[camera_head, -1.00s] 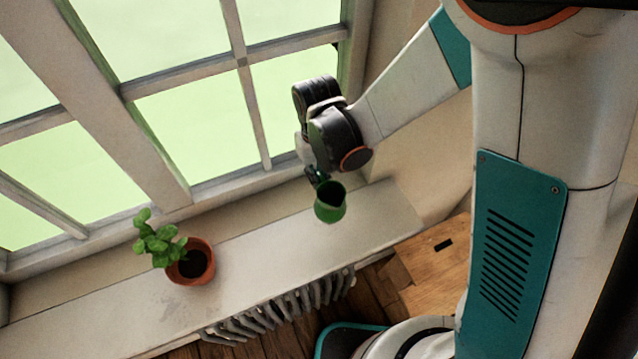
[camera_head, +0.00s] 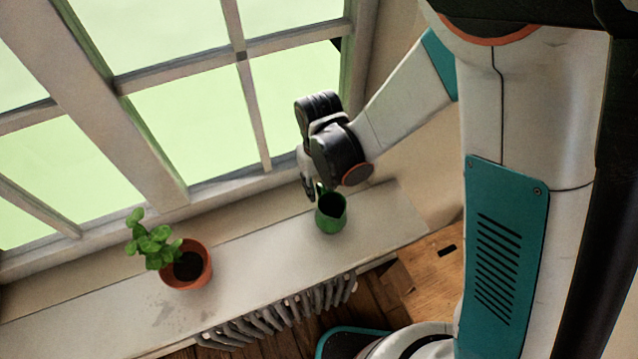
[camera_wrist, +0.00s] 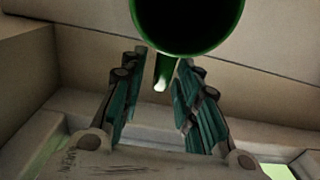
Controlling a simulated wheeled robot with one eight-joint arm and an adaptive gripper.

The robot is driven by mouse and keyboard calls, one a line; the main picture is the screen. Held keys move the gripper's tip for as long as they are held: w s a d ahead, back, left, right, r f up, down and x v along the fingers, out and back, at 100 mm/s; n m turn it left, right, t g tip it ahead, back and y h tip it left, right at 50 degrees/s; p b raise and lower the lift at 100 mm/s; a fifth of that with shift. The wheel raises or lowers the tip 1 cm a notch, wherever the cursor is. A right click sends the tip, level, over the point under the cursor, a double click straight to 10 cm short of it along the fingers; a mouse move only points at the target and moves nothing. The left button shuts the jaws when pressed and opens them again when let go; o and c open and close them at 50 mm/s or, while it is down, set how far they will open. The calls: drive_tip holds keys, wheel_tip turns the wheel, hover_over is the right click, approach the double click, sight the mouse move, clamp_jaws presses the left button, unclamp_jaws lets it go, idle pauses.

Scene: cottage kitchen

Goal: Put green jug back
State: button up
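The green jug (camera_head: 330,216) stands upright on the right part of the white window sill (camera_head: 258,250). Its mouth faces up and its handle points toward the window side. My gripper (camera_head: 314,190) is just behind the jug, at the handle. In the wrist view, the dark round opening and green rim of the jug (camera_wrist: 188,52) fill the top. The handle (camera_wrist: 164,70) sticks out between the two teal finger pads of my gripper (camera_wrist: 160,98). The fingers are spread, with a gap on both sides of the handle.
A potted plant (camera_head: 187,268) in a terracotta pot stands on the sill to the left, with bare sill between it and the jug. The window (camera_head: 190,85) rises behind. A radiator (camera_head: 290,308) is below the sill's front edge, beside a wooden surface (camera_head: 435,285).

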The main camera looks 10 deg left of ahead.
drive_tip(key=shift+r, duration=0.1)
wheel_tip(320, 180, up, 12)
drive_tip(key=p, duration=0.1)
idle(0.6)
drive_tip(key=shift+r, duration=0.15)
